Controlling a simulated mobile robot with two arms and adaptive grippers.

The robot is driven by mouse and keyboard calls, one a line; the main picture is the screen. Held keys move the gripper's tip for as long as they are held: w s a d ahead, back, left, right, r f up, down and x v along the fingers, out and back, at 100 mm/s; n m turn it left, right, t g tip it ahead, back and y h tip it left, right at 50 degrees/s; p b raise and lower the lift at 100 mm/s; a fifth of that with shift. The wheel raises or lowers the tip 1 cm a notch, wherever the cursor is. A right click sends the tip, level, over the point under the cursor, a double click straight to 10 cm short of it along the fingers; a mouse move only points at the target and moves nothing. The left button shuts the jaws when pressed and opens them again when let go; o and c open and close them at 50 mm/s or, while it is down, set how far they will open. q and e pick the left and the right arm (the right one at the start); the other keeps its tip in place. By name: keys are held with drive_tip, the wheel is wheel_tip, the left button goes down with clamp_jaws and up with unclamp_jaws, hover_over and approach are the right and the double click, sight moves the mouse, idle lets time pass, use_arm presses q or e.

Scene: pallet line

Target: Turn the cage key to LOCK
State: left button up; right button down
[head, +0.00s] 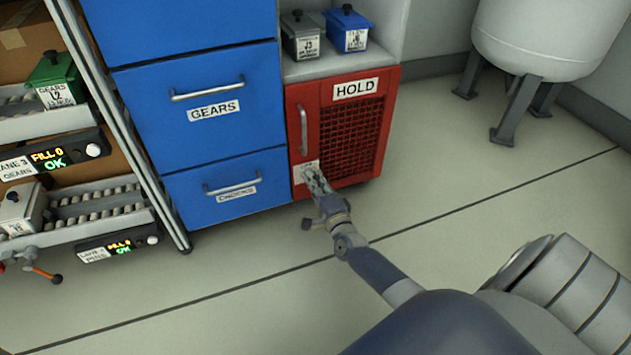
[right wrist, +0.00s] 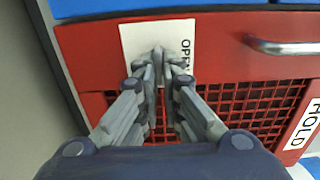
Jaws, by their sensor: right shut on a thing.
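The red HOLD cage (head: 338,125) stands right of the blue drawers, its mesh door shut. Its white key plate (head: 300,170) is low on the left side of the front. In the right wrist view the plate (right wrist: 130,42) shows the letters "OPE", the rest of the word being covered. My right gripper (head: 314,176) reaches the plate, and its fingertips (right wrist: 160,66) are shut on the key there. The fingers hide most of the key, so I cannot tell which way it points. My left gripper is not in view.
Blue drawers (head: 205,105) with bar handles stand left of the cage. The cage's own handle (head: 303,130) sticks out above the plate. A lane rack (head: 110,110) is at far left, a white tank (head: 550,35) at back right. The floor in front is clear.

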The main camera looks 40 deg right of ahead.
idle(0.3)
drive_tip(key=c, duration=1.8)
unclamp_jaws()
drive_tip(key=shift+o, duration=0.2)
drive_tip(key=v, duration=1.2)
